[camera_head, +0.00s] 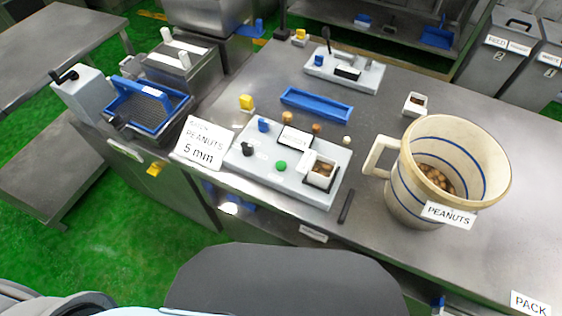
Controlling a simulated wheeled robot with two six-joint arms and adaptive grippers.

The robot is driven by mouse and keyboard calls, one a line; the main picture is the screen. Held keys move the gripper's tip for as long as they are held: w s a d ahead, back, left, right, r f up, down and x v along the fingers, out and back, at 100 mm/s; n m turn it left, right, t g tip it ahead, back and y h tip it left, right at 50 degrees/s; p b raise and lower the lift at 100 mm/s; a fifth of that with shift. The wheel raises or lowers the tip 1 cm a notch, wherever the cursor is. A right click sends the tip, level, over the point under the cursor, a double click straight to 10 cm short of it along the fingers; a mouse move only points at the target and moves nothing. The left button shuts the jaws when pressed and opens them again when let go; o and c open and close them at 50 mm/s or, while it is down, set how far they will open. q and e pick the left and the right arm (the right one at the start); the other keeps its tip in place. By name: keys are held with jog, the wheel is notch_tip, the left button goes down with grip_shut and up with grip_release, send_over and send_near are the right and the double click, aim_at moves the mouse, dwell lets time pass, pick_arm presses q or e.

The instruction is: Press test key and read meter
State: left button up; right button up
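A pale grey instrument panel (262,171) lies near the front edge of the steel table. On it are a round green button (281,166), a black knob (247,149), a blue part (264,124) and a black-framed white plate (295,138) that looks like a meter face; its marks are too small to read. A square white cup (320,172) with brown contents sits at the panel's right end. Which part is the test key, I cannot tell for sure. Neither gripper shows in the head view.
A sign reading "PEANUTS 5 mm" (204,142) stands left of the panel. A large jug (400,185) labelled "PEANUTS" stands right. A blue tray (317,104) and a second panel (368,78) lie behind. A black bar (346,206) lies by the front edge.

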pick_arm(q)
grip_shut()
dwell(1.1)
